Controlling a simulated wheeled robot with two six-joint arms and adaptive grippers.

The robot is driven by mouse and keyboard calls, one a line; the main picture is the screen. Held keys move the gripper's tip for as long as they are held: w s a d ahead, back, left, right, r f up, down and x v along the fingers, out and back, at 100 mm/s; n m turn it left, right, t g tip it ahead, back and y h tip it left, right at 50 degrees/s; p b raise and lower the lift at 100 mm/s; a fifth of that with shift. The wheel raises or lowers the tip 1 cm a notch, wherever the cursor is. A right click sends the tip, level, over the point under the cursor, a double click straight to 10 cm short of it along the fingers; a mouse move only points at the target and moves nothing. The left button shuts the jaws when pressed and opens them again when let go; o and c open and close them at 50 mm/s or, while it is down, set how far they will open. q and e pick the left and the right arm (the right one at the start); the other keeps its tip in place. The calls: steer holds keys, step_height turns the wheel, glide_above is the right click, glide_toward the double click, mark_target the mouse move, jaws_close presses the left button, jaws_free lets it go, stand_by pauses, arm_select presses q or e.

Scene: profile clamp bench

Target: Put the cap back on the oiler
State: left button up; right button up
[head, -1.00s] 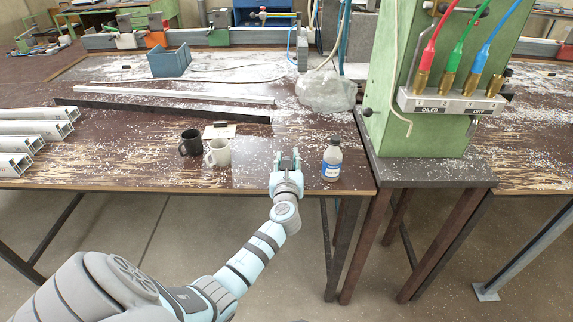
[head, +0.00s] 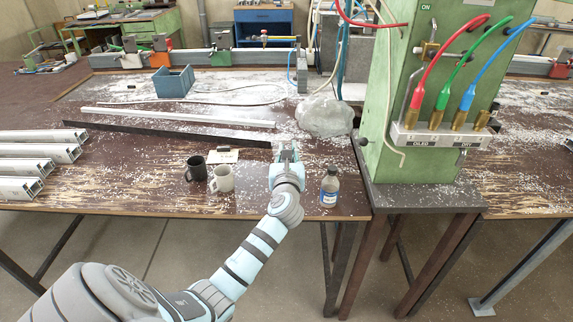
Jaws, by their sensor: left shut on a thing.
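The oiler (head: 329,190) is a small bottle with a blue and white label. It stands upright near the front edge of the bench, right of my left arm. My left gripper (head: 287,151) is above the bench, up and left of the oiler in the picture and apart from it. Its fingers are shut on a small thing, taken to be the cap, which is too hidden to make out. My right gripper is not in view.
A black mug (head: 196,169) and a white mug (head: 223,179) stand left of my gripper. A blue bin (head: 173,82) and long profiles (head: 180,116) lie farther back. A green machine column (head: 420,160) rises to the right. Pale chips litter the bench.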

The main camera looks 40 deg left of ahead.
arm_select(q)
step_height(320, 180, up, 8)
steer(key=p, duration=0.3)
step_height(320, 180, up, 5)
steer(key=p, duration=0.6)
steer(key=shift+p, duration=0.4)
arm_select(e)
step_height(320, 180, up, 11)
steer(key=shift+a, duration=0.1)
